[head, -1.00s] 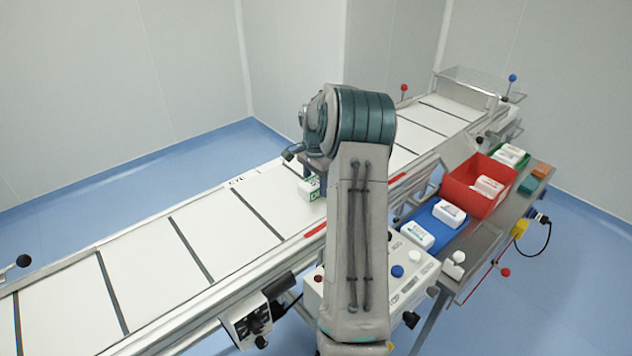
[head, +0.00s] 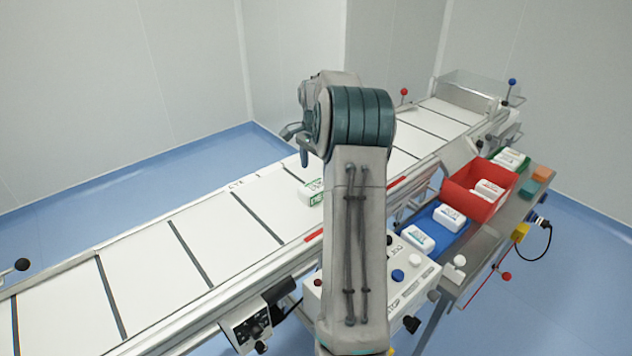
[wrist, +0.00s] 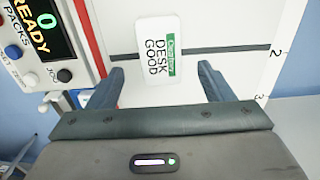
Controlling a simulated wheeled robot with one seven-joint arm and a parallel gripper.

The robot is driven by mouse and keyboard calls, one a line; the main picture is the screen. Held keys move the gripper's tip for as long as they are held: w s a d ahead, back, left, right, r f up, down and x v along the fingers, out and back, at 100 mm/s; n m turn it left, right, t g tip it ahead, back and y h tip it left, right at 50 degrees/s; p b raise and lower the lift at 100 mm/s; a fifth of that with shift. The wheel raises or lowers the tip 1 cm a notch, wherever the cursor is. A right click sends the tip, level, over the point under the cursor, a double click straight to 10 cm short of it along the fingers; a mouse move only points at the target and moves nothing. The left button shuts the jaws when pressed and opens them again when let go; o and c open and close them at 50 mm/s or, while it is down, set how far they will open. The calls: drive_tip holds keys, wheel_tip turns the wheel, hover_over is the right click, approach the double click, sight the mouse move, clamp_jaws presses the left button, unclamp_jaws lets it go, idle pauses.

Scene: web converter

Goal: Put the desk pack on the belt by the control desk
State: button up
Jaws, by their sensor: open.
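The desk pack (wrist: 160,52) is white with a green band and the words "DESK GOOD". In the head view the pack (head: 312,191) is on the belt (head: 235,222), partly hidden behind my arm. My gripper (wrist: 162,78) is open and empty in the wrist view, its two fingers apart with the pack beyond their tips. In the head view my gripper (head: 297,145) is above the belt, clear of the pack. The control desk (wrist: 40,45) with a display reading 0 is at the left in the wrist view.
A blue tray (head: 437,229) with white packs, a red bin (head: 460,190) and a green tray (head: 525,163) stand on the side table at right. The control desk's buttons (head: 398,275) are beside my arm. The belt's left part is clear.

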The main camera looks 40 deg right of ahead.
wheel_tip(320, 180, up, 5)
drive_tip(key=s+a+r+n+t, duration=0.1)
drive_tip(key=s+a+r+n, duration=0.25)
drive_tip(key=a, duration=0.65)
drive_tip(key=s+a+r+n, duration=0.2)
drive_tip(key=s+a+n, duration=0.3)
drive_tip(key=a, duration=0.4)
drive_tip(key=s+a+f+n+t, duration=0.1)
drive_tip(key=s+a+n, duration=0.3)
drive_tip(key=s, duration=0.5)
drive_tip(key=s+a+f+n+t, duration=0.1)
drive_tip(key=s+a+f+n, duration=0.3)
drive_tip(key=s+a, duration=0.4)
drive_tip(key=shift+s+a, duration=0.25)
drive_tip(key=shift+s, duration=0.45)
drive_tip(key=shift+n, duration=0.25)
